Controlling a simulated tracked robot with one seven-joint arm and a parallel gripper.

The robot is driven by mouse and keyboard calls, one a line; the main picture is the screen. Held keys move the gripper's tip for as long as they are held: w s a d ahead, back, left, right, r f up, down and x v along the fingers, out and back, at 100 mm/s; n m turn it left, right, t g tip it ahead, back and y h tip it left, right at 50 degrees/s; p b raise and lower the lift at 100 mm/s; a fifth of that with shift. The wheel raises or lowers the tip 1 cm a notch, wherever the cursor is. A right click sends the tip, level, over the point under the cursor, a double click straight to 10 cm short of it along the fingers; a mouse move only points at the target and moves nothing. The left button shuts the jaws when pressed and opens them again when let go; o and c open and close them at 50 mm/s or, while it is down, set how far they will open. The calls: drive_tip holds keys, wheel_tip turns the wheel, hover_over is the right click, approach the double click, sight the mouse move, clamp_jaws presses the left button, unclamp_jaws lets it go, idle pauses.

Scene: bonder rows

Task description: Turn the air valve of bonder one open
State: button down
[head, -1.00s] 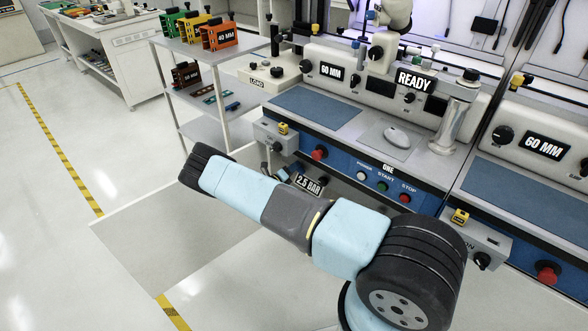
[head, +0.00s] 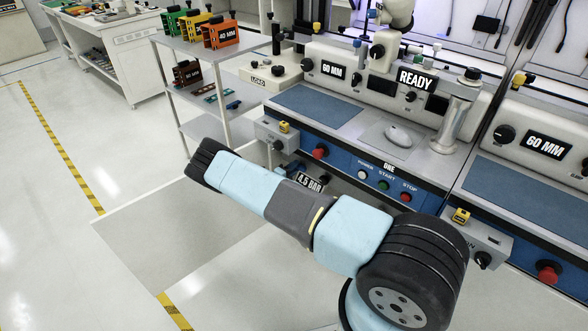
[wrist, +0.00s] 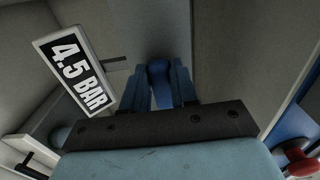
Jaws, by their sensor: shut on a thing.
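The blue air valve handle (wrist: 159,80) shows in the wrist view between the two fingers of my gripper (wrist: 160,88). The fingers are shut on it, one on each side, and hide part of it. The pressure sign (wrist: 77,73) beside it reads 4.5 BAR. The sign also shows in the head view (head: 309,182), low under the front of bonder one (head: 345,166), which is labelled ONE and displays READY. My arm crosses in front there, and the gripper's grip cannot be made out from the head camera.
A red knob (head: 319,152) and a grey switch box (head: 276,134) sit on the bonder's front, close above my arm. A shelf rack (head: 212,87) with coloured fixtures stands left. A second bonder (head: 530,190) adjoins at right. The floor at left is clear.

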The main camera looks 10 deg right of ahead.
drive_tip(key=shift+a+f, duration=0.1)
drive_tip(key=shift+a, duration=0.15)
drive_tip(key=c, duration=1.2)
unclamp_jaws()
drive_tip(key=shift+w, duration=0.1)
drive_tip(key=shift+c, duration=0.2)
drive_tip(key=o, duration=0.4)
drive_tip(key=shift+d, duration=0.15)
drive_tip(key=shift+c, duration=0.2)
drive_tip(key=v, duration=1.4)
